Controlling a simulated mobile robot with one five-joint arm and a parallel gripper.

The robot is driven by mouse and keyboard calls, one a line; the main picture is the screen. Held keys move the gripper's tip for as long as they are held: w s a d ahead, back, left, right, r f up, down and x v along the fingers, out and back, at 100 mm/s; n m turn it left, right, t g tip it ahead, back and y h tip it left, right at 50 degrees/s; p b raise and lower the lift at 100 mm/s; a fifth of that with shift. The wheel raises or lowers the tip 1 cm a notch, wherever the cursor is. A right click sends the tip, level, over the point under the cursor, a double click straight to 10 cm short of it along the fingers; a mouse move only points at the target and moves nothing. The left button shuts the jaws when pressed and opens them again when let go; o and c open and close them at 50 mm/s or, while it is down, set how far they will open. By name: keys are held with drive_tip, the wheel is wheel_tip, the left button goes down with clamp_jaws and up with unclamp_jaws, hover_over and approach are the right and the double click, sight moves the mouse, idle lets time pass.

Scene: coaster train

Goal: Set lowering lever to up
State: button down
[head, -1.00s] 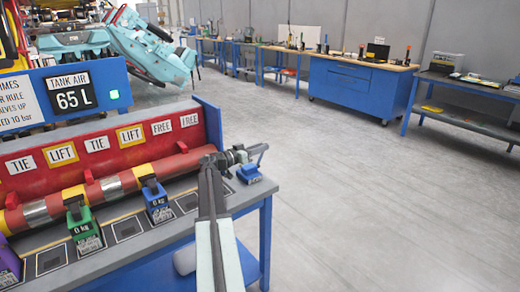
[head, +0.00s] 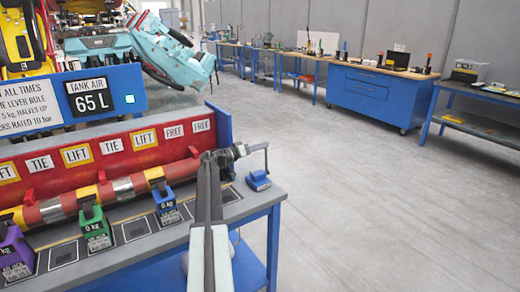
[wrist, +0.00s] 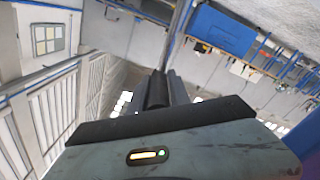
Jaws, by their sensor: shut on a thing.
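A grey metal lever (head: 257,147) with a bent end sticks out to the right beyond the end of the red, yellow and silver tube (head: 125,186). A dark fitting (head: 222,158) joins it near the tube's end. My gripper (head: 209,158) reaches up from the bottom of the head view, with its tips at this fitting. In the wrist view its dark fingertips (wrist: 165,90) are shut on a grey rod (wrist: 181,22) that runs up out of view. It looks like part of the lever, but the exact contact is hidden.
The tube lies along a grey bench (head: 130,262) before a red panel (head: 60,168) with TIE, LIFT and FREE signs. A small blue block (head: 258,181) sits at the bench's right end. Floor to the right is clear.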

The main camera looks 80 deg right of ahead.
drive_tip(key=shift+f, duration=0.15)
idle(0.3)
drive_tip(key=c, duration=1.3)
unclamp_jaws()
drive_tip(key=shift+d+f, duration=0.1)
drive_tip(key=shift+d, duration=0.1)
drive_tip(key=shift+o, duration=0.2)
drive_tip(key=shift+w+a, duration=0.2)
drive_tip(key=v, duration=0.7)
